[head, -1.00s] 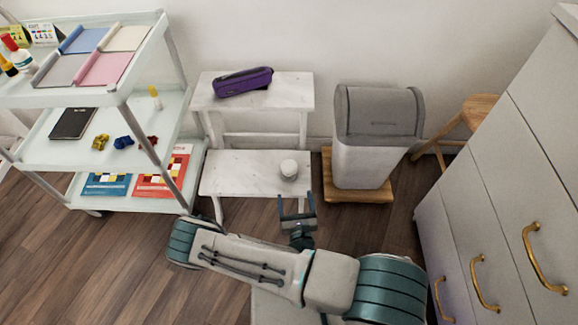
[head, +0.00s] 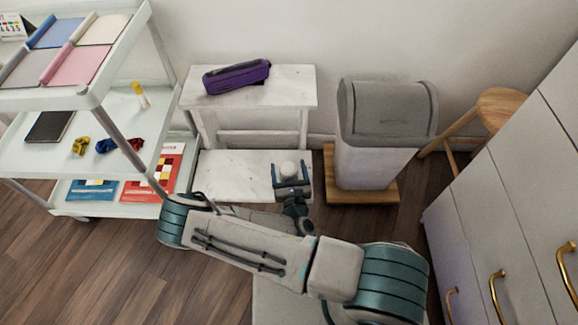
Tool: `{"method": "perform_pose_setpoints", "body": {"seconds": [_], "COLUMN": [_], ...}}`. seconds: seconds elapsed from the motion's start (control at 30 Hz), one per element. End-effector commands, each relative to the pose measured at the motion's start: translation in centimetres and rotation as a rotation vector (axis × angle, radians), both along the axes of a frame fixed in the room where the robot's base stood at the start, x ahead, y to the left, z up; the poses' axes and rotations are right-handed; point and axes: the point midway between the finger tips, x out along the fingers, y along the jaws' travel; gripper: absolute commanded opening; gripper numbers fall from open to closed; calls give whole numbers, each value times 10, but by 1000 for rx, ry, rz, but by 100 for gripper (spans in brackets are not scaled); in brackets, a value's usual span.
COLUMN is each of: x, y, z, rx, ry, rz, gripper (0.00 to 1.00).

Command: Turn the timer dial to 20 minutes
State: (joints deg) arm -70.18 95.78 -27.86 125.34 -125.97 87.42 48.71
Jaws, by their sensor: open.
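The timer (head: 289,169) looks like a small white round object on the lower step of the white step stool (head: 225,176). Its dial markings are too small to read. My gripper (head: 290,177) is open, with its two fingers pointing away from me at the timer. In this view one finger shows on each side of the timer; I cannot tell whether they touch it. The near part of the timer is hidden by my gripper.
A purple pouch (head: 236,77) lies on the stool's top step. A grey-lidded bin (head: 385,135) stands on a wooden base to the right. A shelf cart (head: 95,99) stands left, drawers (head: 500,205) right. The lower step's left part is clear.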

Motion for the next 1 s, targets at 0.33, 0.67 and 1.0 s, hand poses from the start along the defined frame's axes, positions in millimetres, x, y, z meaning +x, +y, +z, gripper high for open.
{"method": "perform_pose_setpoints", "body": {"seconds": [0.33, 0.67, 1.0], "x": [0, 1, 0], "y": [-2, 0, 0], "z": [0, 4, 0], "rx": [0, 3, 0], "ry": [0, -1, 0], "rz": [-3, -61, -107], "gripper": [47, 32, 32]}}
